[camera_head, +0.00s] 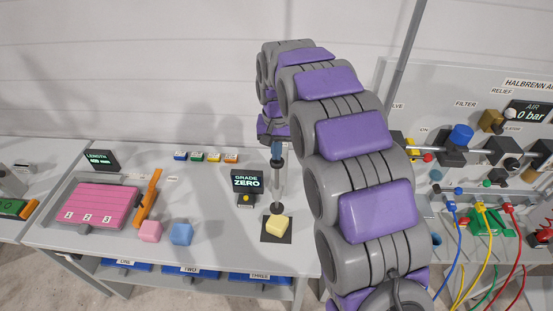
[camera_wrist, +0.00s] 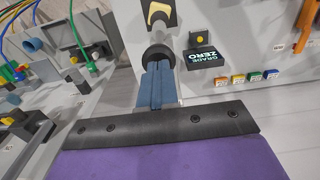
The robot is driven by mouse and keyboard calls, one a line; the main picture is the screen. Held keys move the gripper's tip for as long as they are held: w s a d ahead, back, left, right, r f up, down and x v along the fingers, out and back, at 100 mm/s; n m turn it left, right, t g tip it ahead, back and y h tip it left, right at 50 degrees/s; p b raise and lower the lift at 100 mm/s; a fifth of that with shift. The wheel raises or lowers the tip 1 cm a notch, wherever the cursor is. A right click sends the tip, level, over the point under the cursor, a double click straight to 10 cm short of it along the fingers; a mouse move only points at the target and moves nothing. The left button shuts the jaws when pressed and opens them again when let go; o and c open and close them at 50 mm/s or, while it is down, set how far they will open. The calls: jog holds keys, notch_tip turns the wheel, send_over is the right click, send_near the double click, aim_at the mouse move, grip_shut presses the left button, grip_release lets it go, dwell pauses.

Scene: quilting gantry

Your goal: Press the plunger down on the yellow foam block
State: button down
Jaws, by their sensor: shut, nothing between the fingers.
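The yellow foam block (camera_head: 279,223) lies on a black square pad (camera_head: 270,238) near the table's front edge. The plunger (camera_head: 278,188) stands upright above it, a thin grey rod with a dark knob on top and a dark foot at the block. My gripper (camera_head: 276,152) points down just above the knob. In the wrist view the blue fingers of my gripper (camera_wrist: 157,72) are shut, with the round black knob (camera_wrist: 157,52) right at their tips. I cannot tell whether they touch it. The yellow block (camera_wrist: 159,12) shows beyond, partly hidden by a dark part.
A display (camera_head: 246,182) reading "GRADE ZERO" stands left of the plunger. Pink (camera_head: 150,231) and blue (camera_head: 181,234) cubes, a pink slab (camera_head: 103,204) and an orange lever (camera_head: 150,194) are further left. A panel of valves and cables (camera_head: 480,180) stands at right.

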notch_tip(320, 180, down, 9)
jog(key=b, duration=0.2)
dwell(2.0)
dwell(0.5)
jog(key=shift+r+p, duration=2.1)
jog(key=shift+r, duration=5.45)
jog(key=s+d+f+g+b, duration=0.1)
jog(key=s+d+f+b, duration=0.4)
jog(key=s, duration=0.5)
jog(key=s+d+f+b, duration=0.2)
jog(key=s+d+b, duration=0.3)
jog(key=s+d, duration=0.3)
jog(key=s+d+f+b, duration=0.1)
jog(key=s+f+b, duration=0.3)
jog(key=s, duration=0.7)
jog(key=s+d+f+b, duration=0.2)
jog(key=s+f+b, duration=0.2)
jog(key=s+f, duration=0.5)
jog(key=shift+s+d+f+g, duration=0.15)
jog(key=shift+s+f+g, duration=0.2)
jog(key=shift+s, duration=0.6)
jog(key=shift+r, duration=0.1)
